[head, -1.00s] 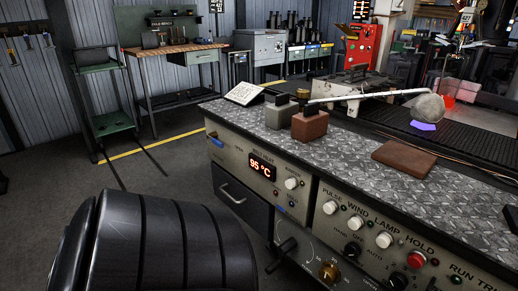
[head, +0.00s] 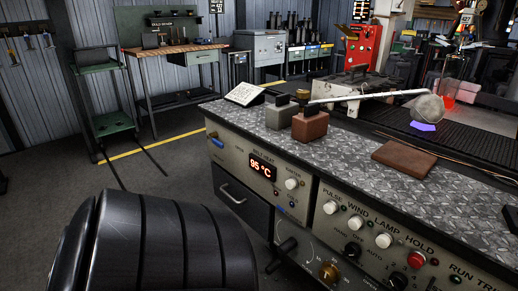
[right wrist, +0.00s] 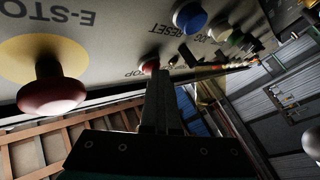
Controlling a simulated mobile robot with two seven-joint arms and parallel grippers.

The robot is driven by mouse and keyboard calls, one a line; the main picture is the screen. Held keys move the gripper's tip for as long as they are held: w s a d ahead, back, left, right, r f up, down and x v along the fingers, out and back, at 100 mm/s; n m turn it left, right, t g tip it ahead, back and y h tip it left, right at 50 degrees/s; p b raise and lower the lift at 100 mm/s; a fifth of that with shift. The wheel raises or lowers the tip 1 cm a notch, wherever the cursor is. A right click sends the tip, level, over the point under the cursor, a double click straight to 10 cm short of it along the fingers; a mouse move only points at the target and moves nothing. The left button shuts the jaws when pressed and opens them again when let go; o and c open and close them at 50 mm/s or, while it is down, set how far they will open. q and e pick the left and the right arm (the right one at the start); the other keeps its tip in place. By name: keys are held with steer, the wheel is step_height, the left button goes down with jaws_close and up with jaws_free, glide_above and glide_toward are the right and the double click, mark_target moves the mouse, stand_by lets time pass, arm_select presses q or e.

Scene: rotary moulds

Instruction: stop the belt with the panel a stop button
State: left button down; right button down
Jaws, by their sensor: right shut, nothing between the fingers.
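In the right wrist view a grey panel (right wrist: 112,52) with lettered buttons fills the top. A small red button (right wrist: 149,66) sits beside a partly hidden label reading "TOP". My right gripper (right wrist: 159,74) is shut and empty, its fingertips right at this red button and covering part of it. I cannot tell whether they touch it. A large red mushroom button (right wrist: 50,92) on a yellow disc, marked E-STOP, stands out at the left. The dark belt (head: 465,140) lies at the right of the head view. My left gripper is not in view.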

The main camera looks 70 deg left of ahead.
steer(key=shift+w+d, duration=0.1)
steer(key=shift+d, duration=0.05)
steer(key=s+d+p, duration=0.1)
steer(key=s+p, duration=0.2)
steer(key=s, duration=0.3)
steer(key=shift+d, duration=0.4)
steer(key=shift+f, duration=0.1)
stand_by(0.8)
